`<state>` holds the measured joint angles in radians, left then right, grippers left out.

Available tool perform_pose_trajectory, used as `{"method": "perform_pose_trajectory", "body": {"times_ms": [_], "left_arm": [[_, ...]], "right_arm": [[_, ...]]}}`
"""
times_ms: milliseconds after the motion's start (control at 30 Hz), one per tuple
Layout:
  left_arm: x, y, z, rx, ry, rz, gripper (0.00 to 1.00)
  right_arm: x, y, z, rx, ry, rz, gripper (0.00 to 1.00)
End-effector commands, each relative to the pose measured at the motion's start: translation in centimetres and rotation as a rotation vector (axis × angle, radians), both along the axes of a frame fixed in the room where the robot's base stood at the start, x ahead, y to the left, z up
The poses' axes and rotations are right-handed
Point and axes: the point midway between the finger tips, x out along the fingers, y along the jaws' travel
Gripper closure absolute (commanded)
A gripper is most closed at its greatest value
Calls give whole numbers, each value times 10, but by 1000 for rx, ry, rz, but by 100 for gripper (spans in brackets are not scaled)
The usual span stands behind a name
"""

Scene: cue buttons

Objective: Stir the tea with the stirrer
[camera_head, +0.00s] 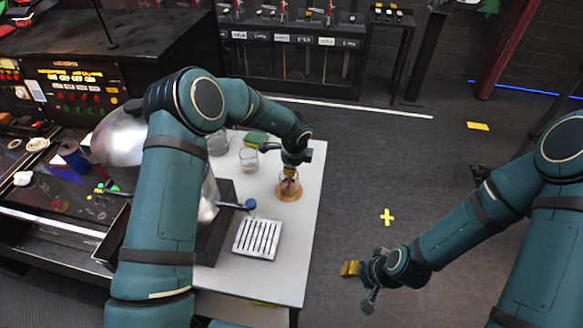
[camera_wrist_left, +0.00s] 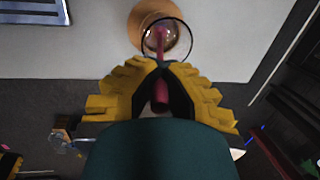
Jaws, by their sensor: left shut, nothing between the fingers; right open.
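A clear glass (camera_head: 283,180) stands on a round orange-brown coaster (camera_head: 289,194) near the right edge of the white table. The glass (camera_wrist_left: 182,40) and coaster (camera_wrist_left: 137,18) also show in the left wrist view. A pinkish-red stirrer (camera_wrist_left: 158,42) stands in the glass, and its upper part shows between my left fingers. My left gripper (camera_head: 291,168) is directly above the glass; its yellow fingers (camera_wrist_left: 161,68) are shut, with no clear grip on the stirrer. The tea level is hard to make out. My right gripper (camera_head: 362,284) is open and empty, over the floor right of the table.
The white table (camera_head: 270,278) also holds a slotted metal tray (camera_head: 256,240), another glass (camera_head: 249,159), a green item (camera_head: 256,139) and a large metal urn (camera_head: 120,140) with a blue-knobbed tap (camera_head: 250,204).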

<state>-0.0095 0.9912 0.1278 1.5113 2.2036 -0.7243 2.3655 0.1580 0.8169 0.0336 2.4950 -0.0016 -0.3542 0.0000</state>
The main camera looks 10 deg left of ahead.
Motion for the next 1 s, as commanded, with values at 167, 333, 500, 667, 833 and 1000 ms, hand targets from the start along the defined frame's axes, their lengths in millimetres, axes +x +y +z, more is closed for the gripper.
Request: {"method": "perform_pose_trajectory", "body": {"times_ms": [167, 333, 500, 667, 833, 1000], "left_arm": [[-1, -1, 8, 0, -1, 0, 100], [-3, -2, 20, 0, 0, 1, 100], [-5, -3, 32, 0, -1, 0, 100], [-7, -4, 43, 0, -1, 0, 100], [-10, -6, 55, 0, 0, 0, 100], [-12, -7, 68, 0, -1, 1, 100]], "right_arm": [[0, 0, 0, 0, 0, 0, 53], [0, 0, 0, 0, 0, 0, 53], [0, 0, 0, 0, 0, 0, 53], [0, 0, 0, 0, 0, 0, 53], [0, 0, 0, 0, 0, 0, 53], [0, 0, 0, 0, 0, 0, 53]]}}
